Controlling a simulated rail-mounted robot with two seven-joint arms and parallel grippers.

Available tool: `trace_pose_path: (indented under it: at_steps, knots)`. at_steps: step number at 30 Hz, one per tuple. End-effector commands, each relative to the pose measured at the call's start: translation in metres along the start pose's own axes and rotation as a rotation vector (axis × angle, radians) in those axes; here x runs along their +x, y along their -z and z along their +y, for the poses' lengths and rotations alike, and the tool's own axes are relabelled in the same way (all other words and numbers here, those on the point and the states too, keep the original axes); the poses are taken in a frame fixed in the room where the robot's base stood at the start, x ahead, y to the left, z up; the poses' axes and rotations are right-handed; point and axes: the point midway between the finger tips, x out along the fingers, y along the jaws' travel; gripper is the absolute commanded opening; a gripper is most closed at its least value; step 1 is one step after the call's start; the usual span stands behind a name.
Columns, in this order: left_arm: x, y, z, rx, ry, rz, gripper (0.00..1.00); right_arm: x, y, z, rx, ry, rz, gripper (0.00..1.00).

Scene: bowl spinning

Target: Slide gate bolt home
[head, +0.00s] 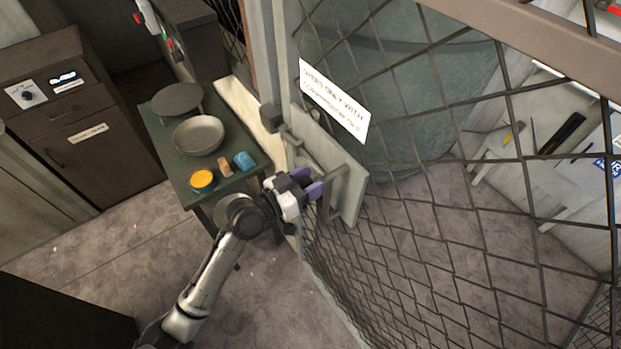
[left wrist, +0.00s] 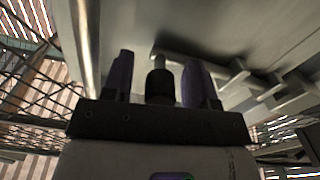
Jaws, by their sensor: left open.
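The mesh gate (head: 430,215) fills the right of the head view, with a pale metal plate (head: 352,200) at its left edge that appears to carry the bolt hardware. My left gripper (head: 317,181), with purple fingers, is at this plate. The left wrist view shows its two fingers (left wrist: 158,75) apart. A dark knob (left wrist: 160,86) on a pale stem stands between the fingers, with gaps on both sides; it looks like the bolt's handle. Metal brackets (left wrist: 265,90) show to its right. How far the bolt reaches into its keeper is hidden. My right gripper is out of view.
A white sign (head: 334,101) hangs on the mesh above the plate. A green table (head: 178,165) left of the gate post holds grey bowls (head: 199,135), an orange-filled pot (head: 202,180) and a blue item (head: 244,160). Behind the mesh stands a large grey-green drum (head: 410,100).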

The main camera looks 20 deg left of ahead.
Motion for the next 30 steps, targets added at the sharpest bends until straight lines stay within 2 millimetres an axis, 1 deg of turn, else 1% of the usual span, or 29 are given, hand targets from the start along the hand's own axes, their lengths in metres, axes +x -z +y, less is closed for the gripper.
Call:
trace_pose_path:
  at_steps: [11,27,30]
  knots:
    - [0.0027,-0.0002,0.0001,0.000,0.000,0.000,0.52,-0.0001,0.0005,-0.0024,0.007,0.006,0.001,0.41]
    - [0.0024,-0.0001,-0.0001,0.000,0.000,0.000,0.00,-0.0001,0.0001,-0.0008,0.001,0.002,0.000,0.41]
    - [0.0024,-0.0001,-0.0001,-0.001,0.000,0.000,0.00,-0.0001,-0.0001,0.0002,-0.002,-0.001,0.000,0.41]
